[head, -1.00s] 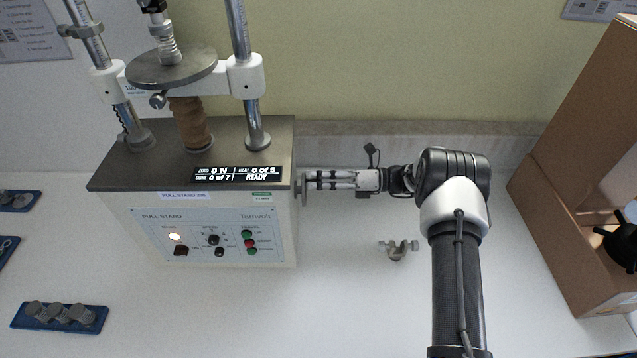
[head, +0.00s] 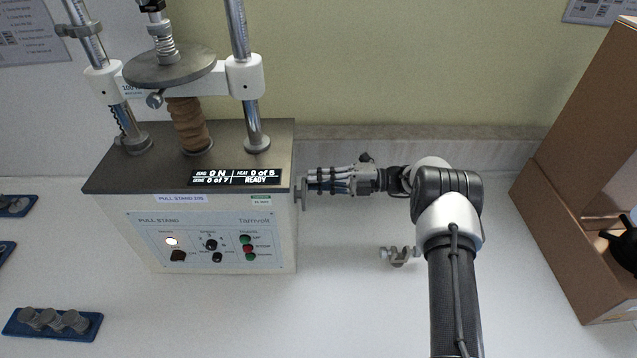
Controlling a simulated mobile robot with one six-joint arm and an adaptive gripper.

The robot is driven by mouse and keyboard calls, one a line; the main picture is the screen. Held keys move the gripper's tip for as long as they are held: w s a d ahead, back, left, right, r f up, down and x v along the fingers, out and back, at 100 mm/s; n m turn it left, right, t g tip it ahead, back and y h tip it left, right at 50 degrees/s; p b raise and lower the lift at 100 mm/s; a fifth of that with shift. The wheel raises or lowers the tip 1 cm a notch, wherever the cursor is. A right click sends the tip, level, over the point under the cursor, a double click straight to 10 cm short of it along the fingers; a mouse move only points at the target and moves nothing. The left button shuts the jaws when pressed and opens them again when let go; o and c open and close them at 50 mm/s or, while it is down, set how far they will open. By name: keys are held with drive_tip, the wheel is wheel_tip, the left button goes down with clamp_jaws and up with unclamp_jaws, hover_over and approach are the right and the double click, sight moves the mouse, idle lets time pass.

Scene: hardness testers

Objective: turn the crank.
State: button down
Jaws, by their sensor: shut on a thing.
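The pull stand (head: 210,241) is a white box with a dark top, two steel columns and a round plate, at the left of the head view. Its display (head: 236,177) reads 0 N and READY. The crank (head: 301,192) is on the right side of the box; only a thin grey part of it shows, the rest hidden by my fingers. My gripper (head: 308,185) comes in from the right, level with the crank, with its fingers pointing left. It is shut on the crank at the side of the box.
A small metal fitting (head: 400,256) lies on the bench below my gripper. A brown cardboard box (head: 560,220) stands at the right. Blue trays with grey parts (head: 52,324) lie at the left. The bench between the stand and the box is mostly clear.

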drive_tip(key=shift+w+f+m, duration=0.2)
drive_tip(key=shift+f+m, duration=0.05)
drive_tip(key=shift+m, duration=0.75)
drive_tip(key=c, duration=1.5)
unclamp_jaws()
drive_tip(key=d, duration=1.2)
